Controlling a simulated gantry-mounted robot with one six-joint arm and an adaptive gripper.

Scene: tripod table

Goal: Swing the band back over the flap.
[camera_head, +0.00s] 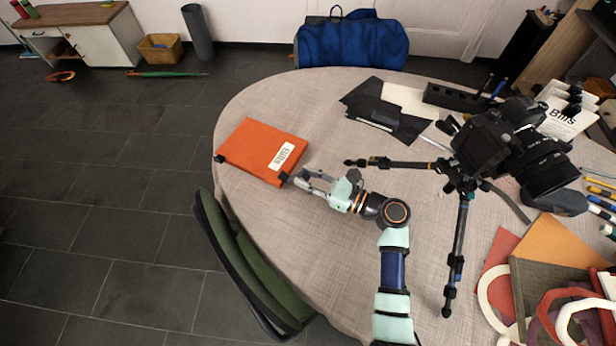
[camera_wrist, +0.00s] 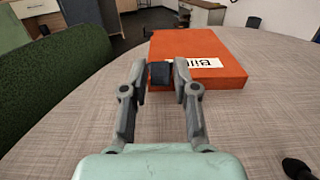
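An orange folder (camera_head: 255,147) with a white label lies flat near the table's left edge; it also shows in the wrist view (camera_wrist: 205,45). A small dark piece (camera_head: 284,177), perhaps part of the band, sits at its near right corner, and a similar one (camera_head: 220,158) at its left corner. I cannot trace a band across the flap. My gripper (camera_head: 301,180) is at the near right corner. In the wrist view its fingers (camera_wrist: 160,80) are apart, one on each side of the dark piece (camera_wrist: 160,73). I cannot tell whether they touch it.
A black tripod (camera_head: 462,185) stands on the table right of my arm, one leg reaching toward my gripper. A green chair (camera_head: 245,265) is at the table's left edge. Dark folders (camera_head: 385,110) lie at the back. Table cloth around the orange folder is clear.

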